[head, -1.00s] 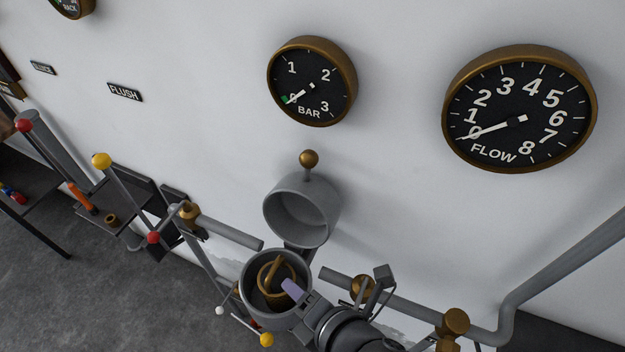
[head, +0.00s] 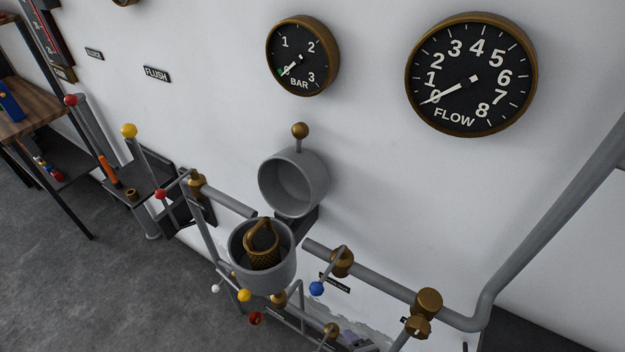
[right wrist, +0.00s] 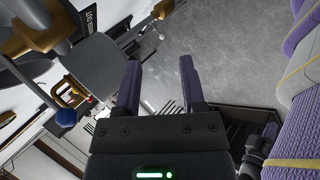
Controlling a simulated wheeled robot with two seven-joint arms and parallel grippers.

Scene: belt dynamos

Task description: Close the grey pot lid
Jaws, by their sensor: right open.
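The grey pot (head: 283,272) stands between two pipe ends near the wall. Its grey lid (head: 318,183) is open, swung up behind the pot with its hollow inside facing me. A brass ball knob (head: 300,130) tops the lid. A brass mesh basket (head: 263,258) with a looped handle sits inside the pot. My right gripper (right wrist: 160,88) shows in the right wrist view with its two purple-sided fingers apart and nothing between them. In the head view, only a small purplish bit at the bottom edge may be part of it. My left gripper is not in view.
Grey pipe (head: 385,290) with brass fittings runs right of the pot. A blue ball lever (head: 316,288) is close to the pot's right. Yellow, red and white ball levers hang below. The BAR gauge (head: 303,55) and FLOW gauge (head: 470,75) are above on the wall.

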